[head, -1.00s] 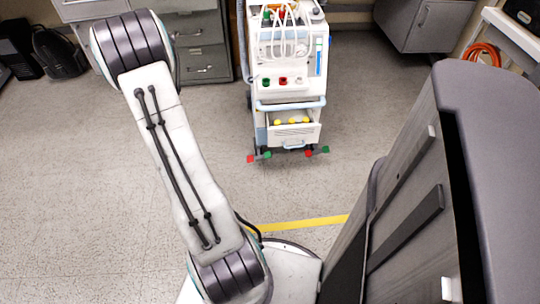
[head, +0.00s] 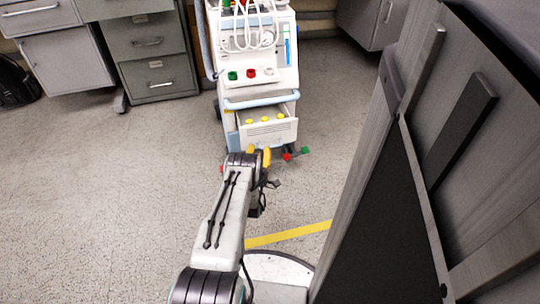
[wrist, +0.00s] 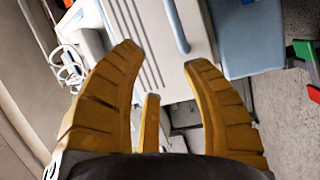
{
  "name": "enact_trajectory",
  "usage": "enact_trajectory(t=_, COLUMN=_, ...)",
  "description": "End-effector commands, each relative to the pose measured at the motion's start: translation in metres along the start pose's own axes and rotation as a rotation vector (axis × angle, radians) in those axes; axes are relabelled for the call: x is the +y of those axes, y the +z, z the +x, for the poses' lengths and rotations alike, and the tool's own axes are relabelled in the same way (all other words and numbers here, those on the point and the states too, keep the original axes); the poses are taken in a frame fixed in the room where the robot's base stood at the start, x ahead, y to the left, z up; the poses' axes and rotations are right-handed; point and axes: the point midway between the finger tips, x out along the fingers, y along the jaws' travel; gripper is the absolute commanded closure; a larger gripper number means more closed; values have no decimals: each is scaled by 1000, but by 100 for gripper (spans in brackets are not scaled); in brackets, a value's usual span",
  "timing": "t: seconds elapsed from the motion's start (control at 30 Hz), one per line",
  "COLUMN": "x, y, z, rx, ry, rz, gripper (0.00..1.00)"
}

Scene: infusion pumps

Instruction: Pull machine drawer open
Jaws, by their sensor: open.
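The white machine (head: 258,50) stands on the floor ahead. Its white low drawer (head: 270,133) is partly out, with several yellow items (head: 265,121) showing inside. In the wrist view the slotted drawer front (wrist: 145,45) appears sideways, with a light blue bar handle (wrist: 176,27) on it. My gripper (head: 259,154) is in front of the drawer, low, and hides the handle in the head view. Its yellow-brown fingers (wrist: 163,58) are open and empty in the wrist view. The handle lies beyond the fingertips, between their lines; I see no contact.
A pale blue rail (head: 262,101) crosses the machine above the drawer. Red and green feet (head: 296,153) stick out at its base. Grey cabinets (head: 150,50) stand at the left back. A large grey panel (head: 440,150) fills the right side.

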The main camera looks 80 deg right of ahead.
Motion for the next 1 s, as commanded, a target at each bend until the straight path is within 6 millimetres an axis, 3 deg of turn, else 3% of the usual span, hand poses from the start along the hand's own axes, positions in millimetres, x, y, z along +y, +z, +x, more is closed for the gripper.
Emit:
enact_trajectory(t=0.03, x=-14, y=14, z=-8, rx=-18, ry=17, rz=-18, gripper=57)
enact_trajectory(t=0.1, x=-20, y=27, z=-16, rx=-35, ry=37, rz=-39, gripper=57)
enact_trajectory(t=0.27, x=-27, y=41, z=-23, rx=-55, ry=65, rz=-66, gripper=57)
enact_trajectory(t=0.8, x=-24, y=46, z=34, rx=-56, ry=69, rz=-69, gripper=57)
enact_trajectory(t=1.0, x=-23, y=46, z=44, rx=-56, ry=67, rz=-69, gripper=57)
